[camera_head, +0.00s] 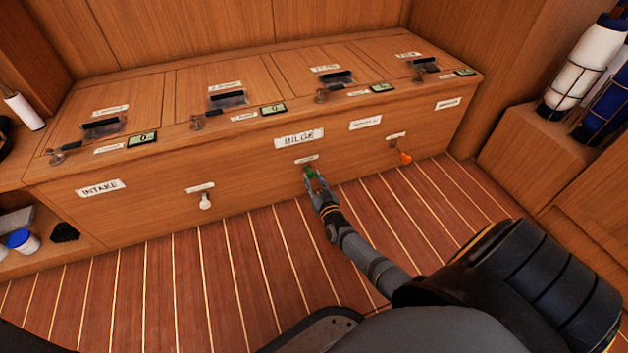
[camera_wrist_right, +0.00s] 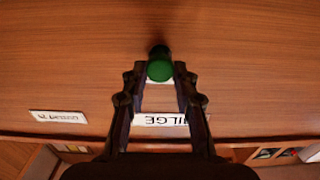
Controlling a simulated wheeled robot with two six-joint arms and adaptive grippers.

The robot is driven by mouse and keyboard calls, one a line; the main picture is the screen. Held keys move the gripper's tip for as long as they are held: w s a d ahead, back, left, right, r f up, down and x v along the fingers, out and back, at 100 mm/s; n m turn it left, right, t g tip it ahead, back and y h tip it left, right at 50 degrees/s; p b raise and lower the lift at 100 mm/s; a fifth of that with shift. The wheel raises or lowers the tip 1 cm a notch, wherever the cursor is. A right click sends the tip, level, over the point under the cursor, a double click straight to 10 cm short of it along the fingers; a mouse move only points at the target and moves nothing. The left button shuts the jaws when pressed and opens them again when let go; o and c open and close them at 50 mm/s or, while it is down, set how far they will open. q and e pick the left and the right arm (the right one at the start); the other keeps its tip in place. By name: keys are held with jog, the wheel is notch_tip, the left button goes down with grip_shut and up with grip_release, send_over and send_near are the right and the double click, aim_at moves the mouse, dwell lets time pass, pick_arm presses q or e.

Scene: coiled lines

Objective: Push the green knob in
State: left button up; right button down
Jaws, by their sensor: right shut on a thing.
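The green knob (camera_head: 309,172) is on the front panel of the wooden bench, below the BILGE label (camera_head: 299,139). My right gripper (camera_head: 316,182) is at the knob, reaching it from the front. In the right wrist view the green knob (camera_wrist_right: 160,70) sits between the tips of the two fingers, and the gripper is shut on it. A dark stem shows behind the knob against the panel. How far the knob stands out from the panel is hard to tell. My left gripper is not in view.
A white knob (camera_head: 205,201) is on the panel to the left and an orange knob (camera_head: 404,157) to the right. The bench top (camera_head: 190,89) has several lids with dark handles and small displays. The striped floor (camera_head: 200,270) in front is clear.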

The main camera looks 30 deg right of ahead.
jog(key=c, duration=1.4)
grip_release()
jog(key=shift+w+r, duration=0.15)
jog(key=shift+w, duration=0.05)
jog(key=o, duration=0.4)
jog(key=v, duration=1.2)
